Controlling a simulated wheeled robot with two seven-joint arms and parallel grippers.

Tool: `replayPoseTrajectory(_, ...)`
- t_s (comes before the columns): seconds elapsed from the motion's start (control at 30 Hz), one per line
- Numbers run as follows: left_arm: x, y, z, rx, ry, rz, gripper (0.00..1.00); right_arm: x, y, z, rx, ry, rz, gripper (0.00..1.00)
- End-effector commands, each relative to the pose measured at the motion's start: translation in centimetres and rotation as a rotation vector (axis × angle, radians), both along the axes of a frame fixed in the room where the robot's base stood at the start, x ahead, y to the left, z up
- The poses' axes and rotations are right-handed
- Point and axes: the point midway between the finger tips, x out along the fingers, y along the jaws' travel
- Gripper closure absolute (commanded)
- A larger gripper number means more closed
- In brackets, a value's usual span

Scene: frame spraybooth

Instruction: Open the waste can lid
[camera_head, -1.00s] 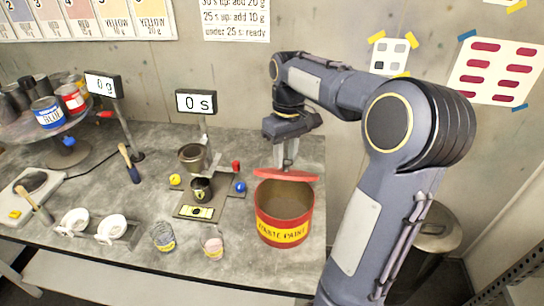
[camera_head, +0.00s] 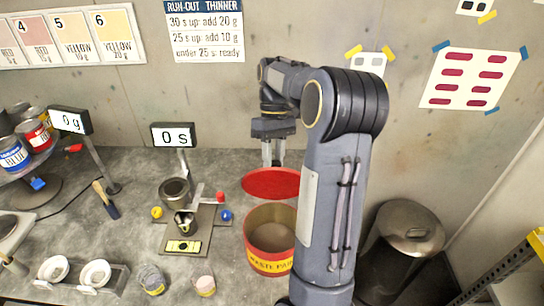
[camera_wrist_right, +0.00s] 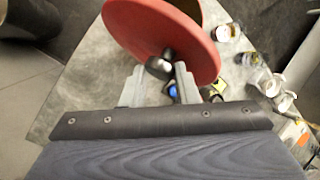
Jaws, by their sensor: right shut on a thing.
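The red waste can (camera_head: 258,255), labelled as waste paint, stands on the bench with its top open. Its round red lid (camera_head: 270,184) is up above and behind the rim, with a broad face toward the head camera. My right gripper (camera_head: 272,160) is above the lid. In the right wrist view, the lid (camera_wrist_right: 150,28) fills the top, and its dark knob lies between the fingertips of my right gripper (camera_wrist_right: 160,70), which is shut on it. A hinge cannot be made out. My left gripper is out of view.
A stand with a small cup (camera_head: 185,222) is left of the can. White dishes (camera_head: 95,273) and small cups (camera_head: 152,279) are near the front edge. A grey metal bin (camera_head: 400,240) stands on the right, behind my right arm.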

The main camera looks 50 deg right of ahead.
Motion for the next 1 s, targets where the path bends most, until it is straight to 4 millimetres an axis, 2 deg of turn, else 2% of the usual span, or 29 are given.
replayPoseTrajectory(0.03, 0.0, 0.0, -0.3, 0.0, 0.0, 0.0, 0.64, 0.0, -0.9, -1.2, 0.014, 0.044, -0.01, 1.0)
replayPoseTrajectory(0.33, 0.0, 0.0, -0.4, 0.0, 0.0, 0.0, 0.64, 1.2, -2.3, -1.8, 0.131, 0.142, -0.008, 1.0)
replayPoseTrajectory(0.97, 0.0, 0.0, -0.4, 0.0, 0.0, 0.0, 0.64, 1.6, -2.8, -1.9, 0.173, 0.174, -0.007, 1.0)
replayPoseTrajectory(1.0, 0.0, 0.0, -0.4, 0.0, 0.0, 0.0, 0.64, 1.6, -2.8, -1.9, 0.173, 0.174, -0.007, 0.7)
